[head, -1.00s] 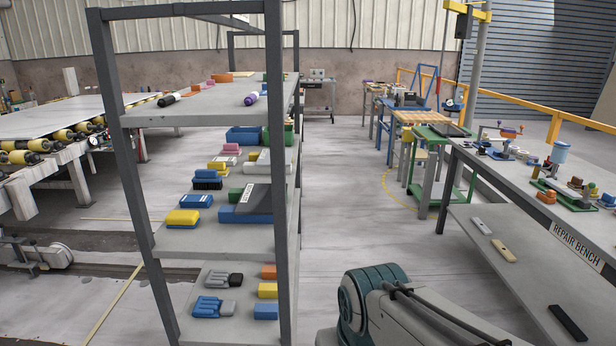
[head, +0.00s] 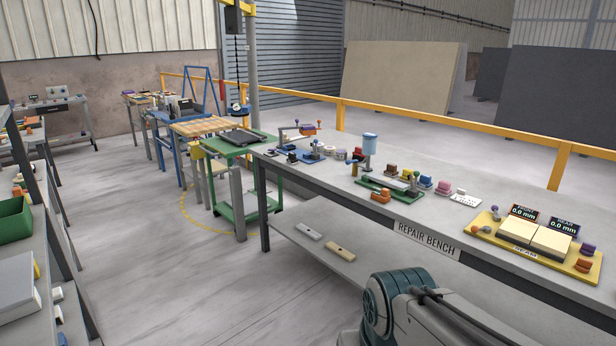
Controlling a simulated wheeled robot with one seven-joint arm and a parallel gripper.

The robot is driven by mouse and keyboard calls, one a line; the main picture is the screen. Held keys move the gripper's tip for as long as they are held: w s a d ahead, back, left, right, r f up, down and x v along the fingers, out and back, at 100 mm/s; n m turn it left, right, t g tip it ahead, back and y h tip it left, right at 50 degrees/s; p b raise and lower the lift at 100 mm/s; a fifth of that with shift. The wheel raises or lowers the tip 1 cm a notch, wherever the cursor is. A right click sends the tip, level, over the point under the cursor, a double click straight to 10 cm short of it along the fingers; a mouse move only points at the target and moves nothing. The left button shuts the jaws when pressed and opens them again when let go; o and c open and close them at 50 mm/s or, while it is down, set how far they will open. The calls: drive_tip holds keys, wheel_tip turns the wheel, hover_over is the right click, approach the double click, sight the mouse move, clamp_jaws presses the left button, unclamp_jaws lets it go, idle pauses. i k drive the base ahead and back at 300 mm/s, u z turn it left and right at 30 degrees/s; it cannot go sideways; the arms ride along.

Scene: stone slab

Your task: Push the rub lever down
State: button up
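The repair bench (head: 345,181) runs across the middle and right of the head view. No part on it is clearly marked as the rub lever, so I cannot tell which one it is. A blue-based fixture (head: 307,155) with a raised arm and knobs stands at the bench's far end. A green-based fixture (head: 391,190) with small coloured blocks is nearer. A yellow board (head: 570,264) with two pale pads and two "0.0 mm" displays lies at the right. My gripper is out of view; only a part of my arm shows at the bottom.
The bench has a lower shelf (head: 287,248) with two small bars on it. A grey-framed rack (head: 37,170) stands at the left edge. Clear floor (head: 170,280) lies between rack and bench. A green-framed stand (head: 233,165) stands beyond the bench's far end.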

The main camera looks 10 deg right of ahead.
sight(417, 175)
drive_tip(key=z, duration=0.55)
drive_tip(key=i, duration=1.1)
drive_tip(key=u, duration=0.4)
drive_tip(key=i, duration=1.3)
drive_tip(key=z, duration=0.85)
drive_tip(key=i, duration=0.35)
drive_tip(key=z, duration=0.25)
